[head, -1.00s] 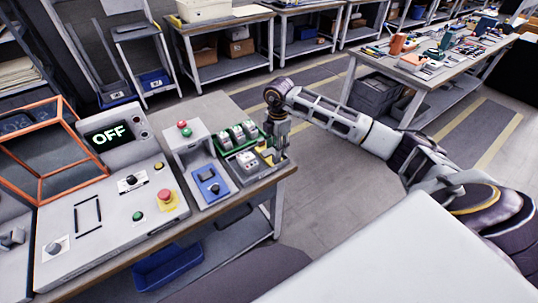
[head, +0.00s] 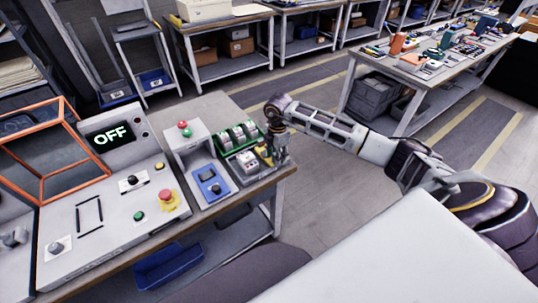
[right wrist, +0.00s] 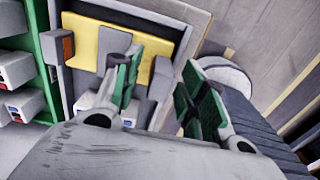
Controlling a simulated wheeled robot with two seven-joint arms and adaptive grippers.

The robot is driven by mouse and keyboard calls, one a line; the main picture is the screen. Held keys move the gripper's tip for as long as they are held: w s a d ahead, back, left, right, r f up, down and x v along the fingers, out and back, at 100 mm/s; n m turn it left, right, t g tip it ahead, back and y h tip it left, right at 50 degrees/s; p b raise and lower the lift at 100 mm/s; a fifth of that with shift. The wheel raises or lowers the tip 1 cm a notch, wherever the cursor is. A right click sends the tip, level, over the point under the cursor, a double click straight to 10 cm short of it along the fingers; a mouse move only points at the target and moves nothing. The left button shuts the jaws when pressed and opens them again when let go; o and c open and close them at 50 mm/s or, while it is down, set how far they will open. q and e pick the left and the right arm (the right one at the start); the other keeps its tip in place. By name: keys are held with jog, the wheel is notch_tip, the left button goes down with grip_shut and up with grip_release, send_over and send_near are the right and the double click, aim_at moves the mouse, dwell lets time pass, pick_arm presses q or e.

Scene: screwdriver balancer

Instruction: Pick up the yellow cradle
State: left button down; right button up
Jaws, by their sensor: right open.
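The yellow cradle (head: 264,156) sits in a grey tray at the right end of the workbench, partly hidden by my right gripper in the head view. In the right wrist view the cradle (right wrist: 88,45) lies flat inside the tray's walls. My right gripper (head: 279,157) is open and low over the tray's right side. In the right wrist view its green-padded fingers (right wrist: 168,90) are spread. One finger overlaps the cradle's right part, and the other shows beyond the tray's right wall. I cannot tell whether either touches. My left gripper is not in view.
A green rack (head: 236,137) with several grey-white units stands directly beside the tray. A blue device (head: 210,184) and a control console with an OFF screen (head: 106,135) stand to the left. The bench's right edge is close to my gripper.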

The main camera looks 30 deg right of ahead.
jog(key=shift+c, duration=0.4)
grip_shut()
jog(key=shift+r, duration=0.1)
jog(key=shift+r+b, duration=0.4)
jog(key=shift+r, duration=4.55)
